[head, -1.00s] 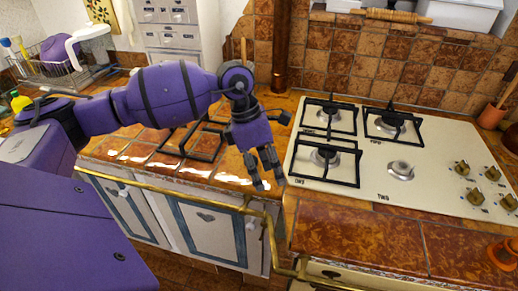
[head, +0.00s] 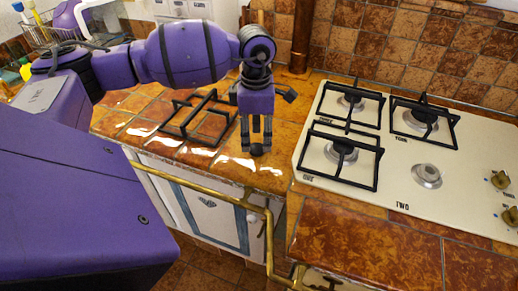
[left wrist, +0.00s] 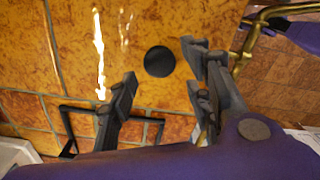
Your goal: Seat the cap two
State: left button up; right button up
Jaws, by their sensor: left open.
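A small black disc, likely cap two (left wrist: 159,61), lies flat on the tiled counter in the left wrist view. In the head view it shows as a dark patch (head: 257,150) at my left fingertips. My left gripper (head: 256,140) points down at the counter left of the stove. It is open; in the left wrist view its fingers (left wrist: 160,78) stand apart on either side of the disc, and I cannot tell whether they touch it. Burner two (head: 427,176), by the TWO label, is bare, without cap or grate. My right gripper is not in view.
A black grate (head: 197,118) lies on the counter left of my gripper. The cream stove (head: 385,195) has grates over its other visible burners. A brass rail (head: 205,192) runs along the counter front. A copper pipe (head: 302,35) stands at the back wall.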

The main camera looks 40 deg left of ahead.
aim_at(257, 147)
pick_arm(q)
notch_tip(257, 147, down, 3)
jog(key=shift+r+b, duration=0.1)
jog(key=shift+b, duration=0.35)
jog(key=shift+f, duration=0.3)
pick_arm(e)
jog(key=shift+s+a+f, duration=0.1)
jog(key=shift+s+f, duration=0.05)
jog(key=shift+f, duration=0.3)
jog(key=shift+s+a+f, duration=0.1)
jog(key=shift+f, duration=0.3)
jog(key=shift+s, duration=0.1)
pick_arm(q)
jog(key=c, duration=1.2)
notch_tip(257, 147, up, 8)
jog(key=p, duration=0.2)
jog(key=shift+w+r+p, duration=0.1)
jog(key=shift+r+p, duration=0.1)
jog(key=shift+p, duration=0.2)
grip_shut()
jog(key=shift+f, duration=0.15)
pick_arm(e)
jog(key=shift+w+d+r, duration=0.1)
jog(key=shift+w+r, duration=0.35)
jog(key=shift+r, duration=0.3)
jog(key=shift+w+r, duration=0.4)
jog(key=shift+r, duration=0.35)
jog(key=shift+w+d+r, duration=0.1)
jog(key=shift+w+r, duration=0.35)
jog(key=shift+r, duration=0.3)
